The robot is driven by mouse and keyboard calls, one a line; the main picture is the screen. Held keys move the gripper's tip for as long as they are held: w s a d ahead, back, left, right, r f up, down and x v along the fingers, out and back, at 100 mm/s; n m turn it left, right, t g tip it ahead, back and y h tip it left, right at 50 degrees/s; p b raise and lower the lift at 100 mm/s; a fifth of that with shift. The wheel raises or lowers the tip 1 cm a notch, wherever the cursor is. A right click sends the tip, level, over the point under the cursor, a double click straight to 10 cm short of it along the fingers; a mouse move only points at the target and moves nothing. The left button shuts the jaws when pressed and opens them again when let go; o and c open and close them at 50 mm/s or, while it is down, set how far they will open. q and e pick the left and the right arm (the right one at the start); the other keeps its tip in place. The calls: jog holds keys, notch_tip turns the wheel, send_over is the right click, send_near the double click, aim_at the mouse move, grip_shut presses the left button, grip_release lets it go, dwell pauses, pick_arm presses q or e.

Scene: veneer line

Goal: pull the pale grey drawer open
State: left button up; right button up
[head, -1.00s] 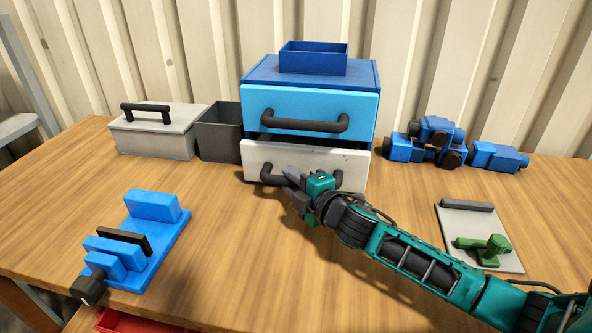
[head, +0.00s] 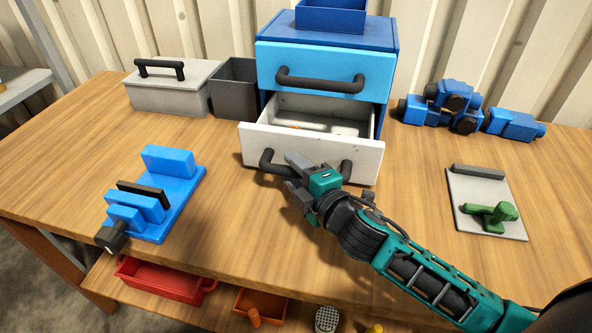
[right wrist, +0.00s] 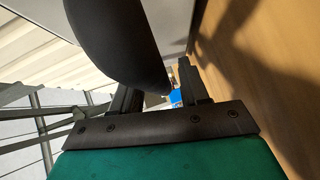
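The pale grey drawer (head: 312,150) is the lower drawer of the blue cabinet (head: 390,62). It stands partly open, and part of its inside shows with small items in it, one of them orange. Its black bar handle (head: 270,163) runs across the front. My right gripper (head: 296,178) is at the middle of this handle, shut on it; the fingers hide part of the bar. In the right wrist view the dark handle (right wrist: 125,40) reaches down between the two fingers. My left gripper is not in view.
The upper light blue drawer (head: 320,62) is closed. A grey lidded box (head: 170,95) and dark bin (head: 234,90) stand left. A blue vise (head: 150,205) lies front left. Blue motor-like parts (head: 515,124) and a plate with a green clamp (head: 490,215) are right. A red tray (head: 160,278) sits below.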

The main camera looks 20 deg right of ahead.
jog(key=b+v, duration=0.1)
jog(key=v, duration=1.2)
dwell(0.4)
